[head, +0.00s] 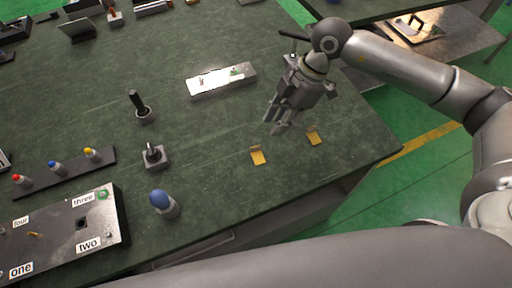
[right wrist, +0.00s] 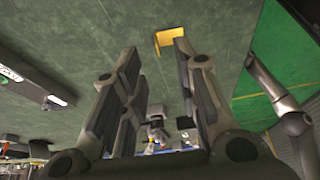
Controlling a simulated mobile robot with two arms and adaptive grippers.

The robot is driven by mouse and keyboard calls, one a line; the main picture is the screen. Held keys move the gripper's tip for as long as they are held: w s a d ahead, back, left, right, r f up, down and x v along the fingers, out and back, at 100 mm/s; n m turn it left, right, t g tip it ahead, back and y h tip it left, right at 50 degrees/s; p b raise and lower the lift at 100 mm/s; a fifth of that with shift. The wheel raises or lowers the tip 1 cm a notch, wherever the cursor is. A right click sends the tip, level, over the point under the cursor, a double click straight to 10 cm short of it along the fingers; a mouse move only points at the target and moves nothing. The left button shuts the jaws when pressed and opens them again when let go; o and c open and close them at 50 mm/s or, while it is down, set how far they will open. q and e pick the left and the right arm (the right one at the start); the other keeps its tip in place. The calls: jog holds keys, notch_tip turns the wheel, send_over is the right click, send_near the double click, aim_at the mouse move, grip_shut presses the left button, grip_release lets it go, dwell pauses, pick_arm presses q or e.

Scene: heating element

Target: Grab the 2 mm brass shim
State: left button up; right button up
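Two small brass-yellow bent pieces lie on the dark green tabletop near its right corner, a left brass piece (head: 258,155) and a right brass piece (head: 313,138). I cannot read which one is the 2 mm shim. My right gripper (head: 275,125) is open and empty above the table, pointing down, just beyond the two pieces in the head view. In the right wrist view a brass piece (right wrist: 168,38) shows just past the parted fingertips of the right gripper (right wrist: 156,50), apart from them; I cannot tell which piece it is. My left gripper is out of view.
A silver block (head: 222,80) lies left of my right gripper. A blue-topped knob (head: 164,204), a switch on a square base (head: 154,156) and a black-handled post (head: 140,106) stand farther left. A labelled panel (head: 60,232) is at lower left. The table around the brass pieces is clear.

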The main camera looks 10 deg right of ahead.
aim_at(262, 149)
jog(key=x, duration=0.4)
jog(key=shift+a+f+p, duration=0.1)
jog(key=shift+a+p, duration=0.1)
jog(key=shift+p, duration=0.1)
jog(key=x, duration=0.1)
jog(key=p+x, duration=0.1)
jog(key=x, duration=0.2)
jog(key=shift+w+a, duration=0.25)
jog(key=shift+w, duration=0.05)
jog(key=shift+a+f+p, duration=0.15)
jog(key=shift+f+p, duration=0.15)
jog(key=shift+f, duration=0.25)
grip_shut()
